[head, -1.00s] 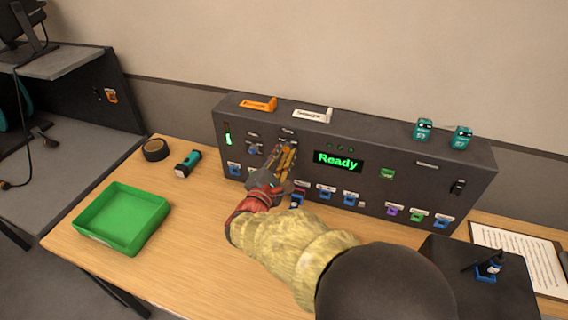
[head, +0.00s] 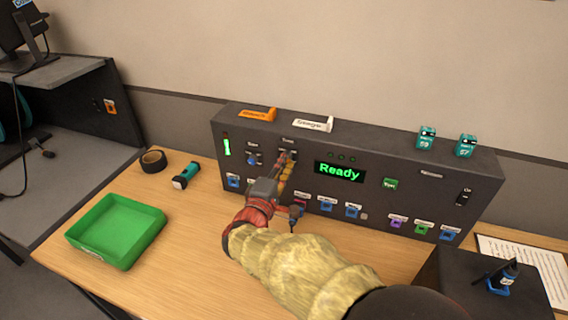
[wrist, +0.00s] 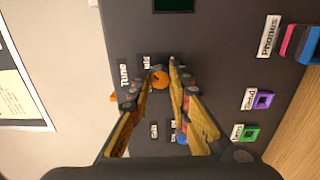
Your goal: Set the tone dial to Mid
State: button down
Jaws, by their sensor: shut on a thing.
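The tone dial is a small round orange knob (wrist: 160,80) on the dark console face, beside a label reading Tone (wrist: 123,74). A small label that looks like Mid (wrist: 147,62) is next to it. The dial has a dark mark, but its exact direction is too small to tell. My gripper (wrist: 161,77) is shut on the dial, with a fingertip on either side of it. In the head view my gripper (head: 287,158) reaches the upper left of the console, and its fingers hide most of the dial.
The console (head: 400,165) has a lit Ready display (head: 339,172) and several blue and coloured controls along its lower face. A green tray (head: 117,232), a tape roll (head: 153,161) and a flashlight (head: 186,175) lie left on the table. A dark box (head: 470,275) stands at right.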

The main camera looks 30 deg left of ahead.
jog(key=shift+f, duration=0.2)
jog(key=c, duration=2)
grip_release()
jog(key=o, duration=0.4)
jog(key=shift+r, duration=0.1)
jog(key=shift+c, duration=0.2)
jog(key=shift+s, duration=0.15)
jog(key=s+d, duration=0.1)
jog(key=s, duration=1)
jog(key=shift+s+d, duration=0.15)
jog(key=shift+s, duration=0.2)
